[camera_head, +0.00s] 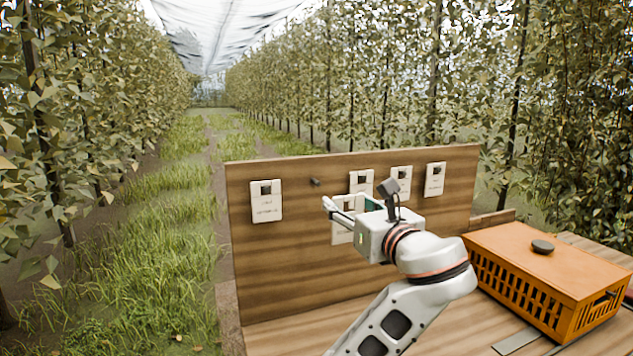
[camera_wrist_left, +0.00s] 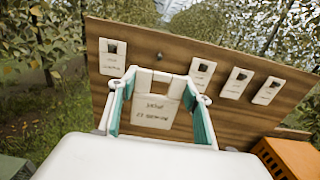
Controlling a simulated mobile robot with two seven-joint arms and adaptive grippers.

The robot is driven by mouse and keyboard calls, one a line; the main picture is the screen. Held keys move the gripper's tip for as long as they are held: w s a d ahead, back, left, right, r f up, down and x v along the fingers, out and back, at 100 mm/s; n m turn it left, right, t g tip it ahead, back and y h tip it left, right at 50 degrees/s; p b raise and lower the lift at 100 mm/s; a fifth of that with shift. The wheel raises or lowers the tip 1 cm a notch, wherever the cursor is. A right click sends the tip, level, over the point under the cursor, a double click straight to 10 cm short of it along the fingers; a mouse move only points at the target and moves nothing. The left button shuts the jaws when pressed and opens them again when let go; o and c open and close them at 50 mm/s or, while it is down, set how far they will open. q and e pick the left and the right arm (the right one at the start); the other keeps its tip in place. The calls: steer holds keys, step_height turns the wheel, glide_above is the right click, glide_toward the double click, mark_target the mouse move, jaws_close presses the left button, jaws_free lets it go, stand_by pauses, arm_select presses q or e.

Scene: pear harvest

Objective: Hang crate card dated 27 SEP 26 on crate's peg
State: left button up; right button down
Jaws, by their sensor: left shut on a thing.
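My left gripper (camera_head: 350,205) is in front of the wooden board, shut on a white card (camera_head: 342,233). In the left wrist view the card (camera_wrist_left: 152,115) sits between the teal-lined fingers (camera_wrist_left: 160,105), its print too blurred to read for certain. Other white cards hang on the board: one at the left (camera_head: 266,214), and three at the right (camera_head: 361,187), (camera_head: 401,190), (camera_head: 434,187). Their dates are not legible. The orange crate (camera_head: 515,285) stands at the right with a dark round knob (camera_head: 542,246) on top. I cannot make out its peg for certain. My right gripper is out of view.
The upright wooden board (camera_head: 290,260) spans the middle, with a bare peg (camera_head: 315,182) between the left card and the others. A wooden surface (camera_head: 300,330) lies before it. A flat grey strip (camera_head: 516,341) lies by the crate. Tree rows and a grassy lane lie beyond.

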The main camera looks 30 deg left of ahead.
mark_target(319, 185)
arm_select(q)
steer(key=x, duration=1.4)
steer(key=shift+p, duration=0.35)
steer(key=p+x, duration=0.1)
steer(key=x, duration=0.2)
steer(key=shift+w+a+r, duration=0.1)
steer(key=shift+r, duration=0.05)
steer(key=shift+w+a+p, duration=0.2)
steer(key=shift+a+p, duration=0.1)
steer(key=shift+p, duration=0.25)
steer(key=shift+f, duration=0.3)
steer(key=shift+f, duration=0.15)
steer(key=o, duration=0.9)
